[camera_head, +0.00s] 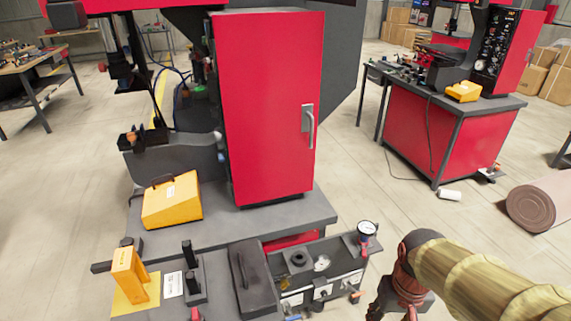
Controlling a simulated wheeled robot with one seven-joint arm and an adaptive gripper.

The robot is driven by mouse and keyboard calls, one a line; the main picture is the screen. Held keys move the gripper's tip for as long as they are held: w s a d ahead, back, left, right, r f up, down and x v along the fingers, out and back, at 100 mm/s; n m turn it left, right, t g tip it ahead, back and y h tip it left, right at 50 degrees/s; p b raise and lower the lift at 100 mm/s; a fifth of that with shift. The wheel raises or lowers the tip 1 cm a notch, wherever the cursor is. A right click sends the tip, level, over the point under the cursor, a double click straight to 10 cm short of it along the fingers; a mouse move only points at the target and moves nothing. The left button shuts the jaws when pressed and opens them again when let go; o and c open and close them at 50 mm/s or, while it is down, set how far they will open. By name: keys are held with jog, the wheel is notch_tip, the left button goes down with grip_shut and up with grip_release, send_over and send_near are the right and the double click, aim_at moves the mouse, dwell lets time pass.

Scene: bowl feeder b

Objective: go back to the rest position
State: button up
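My arm, in a tan ribbed sleeve, reaches in from the lower right corner. At its end, dark red and grey parts (400,290) that look like my gripper hang at the bottom edge, right of the grey open box (345,262) on the machine's bench. The fingers are cut off or too unclear to tell open from shut. I see nothing clearly held.
A red cabinet (268,110) stands on the grey bench (235,228). A yellow box (172,202), a yellow bracket (128,275) and a dial gauge (367,228) are nearby. A red workbench (440,130) stands at right. A brown roll (530,208) lies on the floor. Floor between is mostly clear.

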jog(key=s+a+r+t+p, duration=0.1)
jog(key=a+r+t, duration=0.1)
jog(key=r, duration=0.5)
jog(key=s+a+r+n+t+p, duration=0.1)
jog(key=s+r+t, duration=0.1)
jog(key=r, duration=0.6)
jog(key=shift+a+t, duration=0.35)
jog(key=shift+t, duration=0.25)
jog(key=shift+o, duration=0.2)
